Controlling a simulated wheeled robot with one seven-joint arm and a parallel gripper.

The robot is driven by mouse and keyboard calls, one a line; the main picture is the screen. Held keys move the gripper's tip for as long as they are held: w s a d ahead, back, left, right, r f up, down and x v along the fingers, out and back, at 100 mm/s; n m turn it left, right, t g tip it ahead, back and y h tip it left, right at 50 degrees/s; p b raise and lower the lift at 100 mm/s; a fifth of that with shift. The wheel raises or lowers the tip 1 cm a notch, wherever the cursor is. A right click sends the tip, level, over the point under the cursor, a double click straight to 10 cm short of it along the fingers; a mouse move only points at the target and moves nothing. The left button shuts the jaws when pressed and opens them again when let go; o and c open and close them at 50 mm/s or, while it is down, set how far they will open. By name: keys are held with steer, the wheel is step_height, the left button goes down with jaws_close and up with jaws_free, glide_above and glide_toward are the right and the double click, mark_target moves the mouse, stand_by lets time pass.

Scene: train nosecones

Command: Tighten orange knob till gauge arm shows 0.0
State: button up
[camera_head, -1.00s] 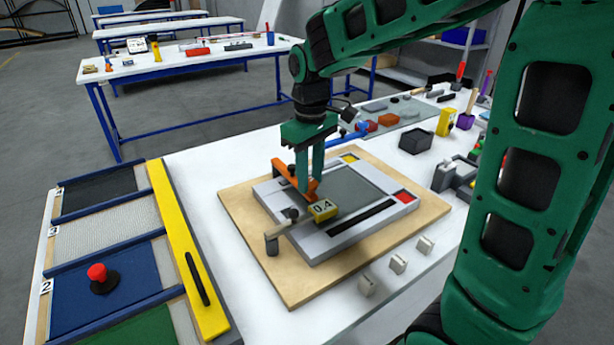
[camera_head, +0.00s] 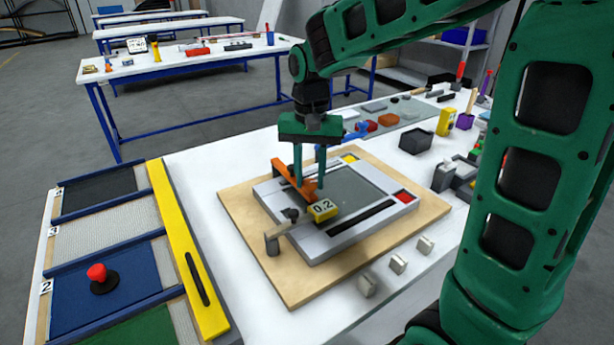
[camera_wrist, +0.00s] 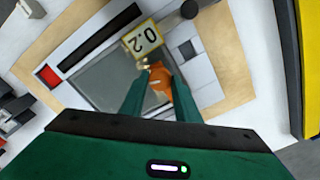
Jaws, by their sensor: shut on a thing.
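The orange knob (camera_wrist: 159,84) sits between my fingertips in the wrist view. In the head view, an orange part (camera_head: 284,172) shows on the left edge of the grey framed plate (camera_head: 350,186), and my fingers partly hide its lower end. My gripper (camera_head: 309,189) points straight down and is shut on the knob. The gauge arm (camera_head: 289,226) reaches over the plate, and its yellow label (camera_head: 323,209) reads 0.2. The label shows upside down in the wrist view (camera_wrist: 142,38), close beside the knob.
The plate lies on a wooden board (camera_head: 290,290) on the white table. Several small light blocks (camera_head: 398,264) stand along the front. A yellow bar (camera_head: 187,250) and a red button (camera_head: 97,273) are at left. A dark box (camera_head: 415,141) and bins stand at right.

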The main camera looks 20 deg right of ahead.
mark_target(310, 182)
steer(key=shift+m, duration=2.2)
steer(key=o, duration=1)
steer(key=shift+o, duration=0.2)
step_height(310, 182, up, 11)
steer(key=shift+f, duration=0.15)
